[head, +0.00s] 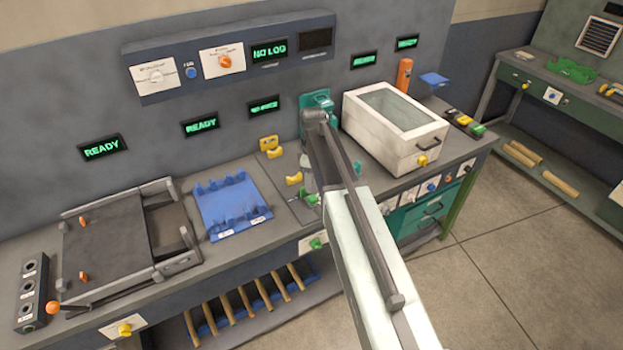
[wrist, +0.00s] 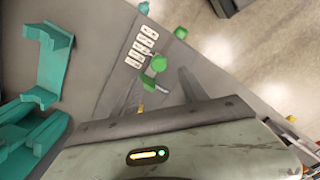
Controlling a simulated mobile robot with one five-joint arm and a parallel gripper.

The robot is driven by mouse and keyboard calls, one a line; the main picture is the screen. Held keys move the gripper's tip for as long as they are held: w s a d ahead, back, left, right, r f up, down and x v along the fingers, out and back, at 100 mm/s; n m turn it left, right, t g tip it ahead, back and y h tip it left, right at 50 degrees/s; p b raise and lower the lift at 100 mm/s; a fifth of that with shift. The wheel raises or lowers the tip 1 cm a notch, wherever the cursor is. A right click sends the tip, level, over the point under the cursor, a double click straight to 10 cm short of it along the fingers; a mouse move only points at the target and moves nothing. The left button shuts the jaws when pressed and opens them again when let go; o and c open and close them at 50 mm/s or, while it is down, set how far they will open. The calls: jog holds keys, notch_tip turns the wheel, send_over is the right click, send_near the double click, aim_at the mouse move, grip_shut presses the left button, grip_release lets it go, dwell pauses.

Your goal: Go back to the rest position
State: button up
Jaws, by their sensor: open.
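My arm reaches from the bottom right of the head view over the middle of the bench (head: 262,165). Its far end stands in front of a teal fixture (head: 318,99), and my gripper is mostly hidden there by the arm. In the wrist view my gripper (wrist: 160,92) is open, with its two dark fingers apart over the grey bench top. A green part with a round knob (wrist: 158,64) shows beyond and between the fingers; I cannot tell whether they touch it. I see nothing clearly held.
A white lidded box (head: 395,135) stands right of my arm. A blue ribbed tray (head: 232,205) and a dark framed fixture (head: 110,245) lie left. Teal brackets (wrist: 55,60) fill the wrist view's left. A second bench (head: 560,90) stands far right, with open floor (head: 510,240) before it.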

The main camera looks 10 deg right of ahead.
jog(key=shift+f+b, duration=0.35)
jog(key=shift+f, duration=0.05)
jog(key=s+f+m+b, duration=0.2)
jog(key=s+m, duration=0.4)
jog(key=s, duration=0.3)
jog(key=s+f+m+b, duration=0.2)
jog(key=s+m, duration=0.4)
jog(key=s, duration=0.3)
jog(key=shift+s+d+f+m, duration=0.15)
jog(key=shift+s+d+m, duration=0.15)
jog(key=shift+d, duration=0.05)
jog(key=shift+c, duration=0.3)
dwell(0.3)
